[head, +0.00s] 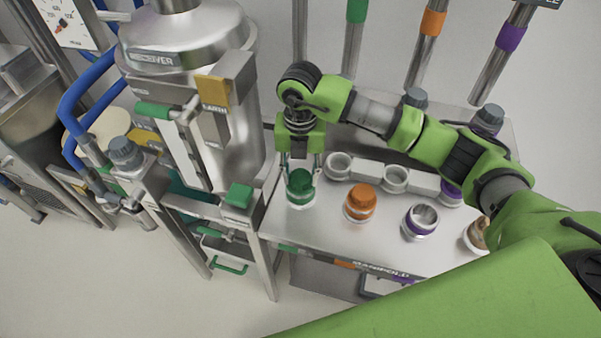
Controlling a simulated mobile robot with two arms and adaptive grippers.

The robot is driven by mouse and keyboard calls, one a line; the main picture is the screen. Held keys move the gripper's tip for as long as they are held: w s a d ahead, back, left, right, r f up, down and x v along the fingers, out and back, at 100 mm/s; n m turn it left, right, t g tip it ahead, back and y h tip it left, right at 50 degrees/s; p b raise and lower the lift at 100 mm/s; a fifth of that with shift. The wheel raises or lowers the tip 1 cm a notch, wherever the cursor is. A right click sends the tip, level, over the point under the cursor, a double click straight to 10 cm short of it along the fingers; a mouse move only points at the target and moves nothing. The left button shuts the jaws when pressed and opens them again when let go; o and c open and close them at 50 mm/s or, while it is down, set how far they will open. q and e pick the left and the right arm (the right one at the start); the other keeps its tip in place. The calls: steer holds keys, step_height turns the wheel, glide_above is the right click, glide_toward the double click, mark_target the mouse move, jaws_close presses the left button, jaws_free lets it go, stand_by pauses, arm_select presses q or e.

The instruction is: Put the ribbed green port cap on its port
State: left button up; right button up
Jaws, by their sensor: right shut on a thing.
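The ribbed green port cap (300,183) is at the left end of the front row on the steel manifold table. A pale metal port ring (301,203) shows just under it. The cap is upright and in line with this port; I cannot tell whether it is fully seated. My right gripper (301,172) points down from above, with its fingers shut on the sides of the cap. The fingers hide part of the cap. My left gripper is not in view.
An orange cap (361,198) sits on the port to the right. Beyond it is an open purple-ringed port (421,219). Open metal fittings (338,165) stand behind. A steel receiver vessel (190,45) rises at left. My right arm covers the table's right side.

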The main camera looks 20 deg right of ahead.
steer(key=shift+s+f, duration=0.1)
steer(key=o, duration=1.4)
steer(key=shift+r, duration=0.3)
step_height(320, 180, up, 11)
steer(key=shift+r, duration=0.15)
